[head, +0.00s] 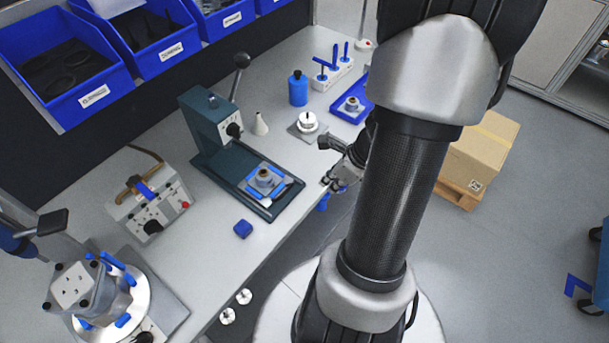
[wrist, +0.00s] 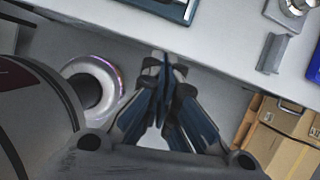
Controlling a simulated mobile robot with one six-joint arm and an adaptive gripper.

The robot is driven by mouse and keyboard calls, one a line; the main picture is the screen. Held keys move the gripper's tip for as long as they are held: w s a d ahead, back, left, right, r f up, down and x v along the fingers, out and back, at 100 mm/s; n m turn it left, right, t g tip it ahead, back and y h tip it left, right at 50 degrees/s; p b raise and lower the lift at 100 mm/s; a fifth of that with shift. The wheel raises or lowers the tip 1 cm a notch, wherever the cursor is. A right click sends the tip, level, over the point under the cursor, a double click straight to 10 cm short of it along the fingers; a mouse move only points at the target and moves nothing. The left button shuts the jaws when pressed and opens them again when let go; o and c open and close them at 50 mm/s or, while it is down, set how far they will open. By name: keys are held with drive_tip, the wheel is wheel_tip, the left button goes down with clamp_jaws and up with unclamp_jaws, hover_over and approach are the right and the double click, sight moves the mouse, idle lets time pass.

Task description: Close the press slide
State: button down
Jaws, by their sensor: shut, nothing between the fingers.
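The dark green press (head: 208,125) stands on the bench, its lever with a black ball raised at the back. Its slide (head: 284,190) is out on the front part of the press base, clear of the press head. The slide carries a blue nest with a round metal housing (head: 264,178). My gripper (head: 328,185) is at the front bench edge, to the right of the slide and apart from it. In the wrist view my gripper's fingers (wrist: 165,62) are together and empty, and a corner of the press base (wrist: 182,10) shows at the top.
A white cone (head: 260,124), a blue bottle (head: 298,88) and a round part on a grey plate (head: 307,123) stand behind. A small grey bracket (wrist: 272,53) sits near the bench edge.

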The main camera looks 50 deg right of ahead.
drive_tip(key=w+f+b, duration=0.1)
drive_tip(key=w+f, duration=0.1)
drive_tip(key=w+a+f+b, duration=0.1)
drive_tip(key=w+f+b, duration=0.1)
drive_tip(key=f, duration=0.1)
drive_tip(key=w+f+b, duration=0.1)
drive_tip(key=w+f, duration=0.1)
drive_tip(key=f, duration=0.1)
drive_tip(key=shift+w+a+b, duration=0.2)
drive_tip(key=shift+w+b, duration=0.1)
drive_tip(key=shift+b, duration=0.05)
drive_tip(key=shift+w, duration=0.35)
drive_tip(key=p, duration=0.7)
approach(261, 166)
drive_tip(key=x, duration=0.5)
drive_tip(key=shift+a, duration=0.15)
drive_tip(key=shift+w, duration=0.2)
